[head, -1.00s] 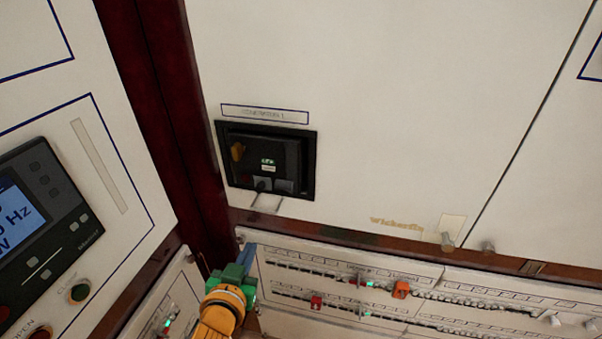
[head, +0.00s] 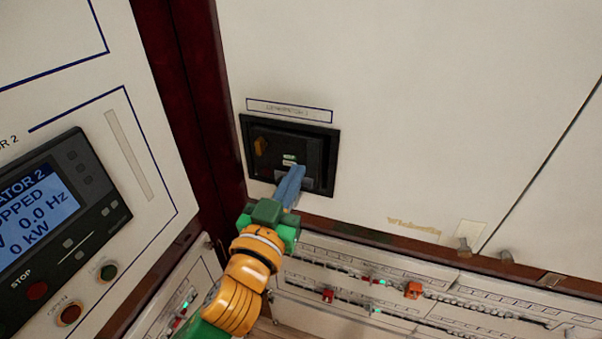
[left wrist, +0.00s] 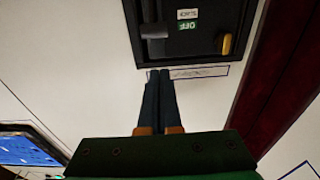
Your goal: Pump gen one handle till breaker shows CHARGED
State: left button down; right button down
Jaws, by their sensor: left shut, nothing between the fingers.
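The gen one breaker (head: 262,180) is a black unit in a dark frame on the white panel, under a GENERATOR 1 label (head: 289,110). It shows a green OFF flag (left wrist: 189,25) and a white flag (left wrist: 187,14) whose text I cannot read. A grey lever-like part, apparently the pump handle (left wrist: 154,31), shows on the breaker's face in the left wrist view, which sees it upside down. My left gripper (head: 292,182) is shut and empty, its blue fingers in front of the breaker's lower part. I cannot tell whether they touch the handle.
A yellow-orange knob (head: 261,146) is on the breaker's left side. The Generator 2 panel (head: 36,215) with screen and buttons stands at the left, past a dark red post (head: 182,95). Lower breaker rows (head: 390,290) lie below; the upper white panel is clear.

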aim_at(312, 141)
pick_arm(q)
jog(key=p+x, duration=0.1)
jog(key=x, duration=0.5)
jog(key=shift+r, duration=0.15)
jog(key=f, duration=0.1)
jog(key=s+f, duration=0.2)
jog(key=shift+s+a+f, duration=0.2)
jog(key=shift+a+f, duration=0.1)
jog(key=shift+a, duration=0.05)
jog(key=shift+w, duration=0.1)
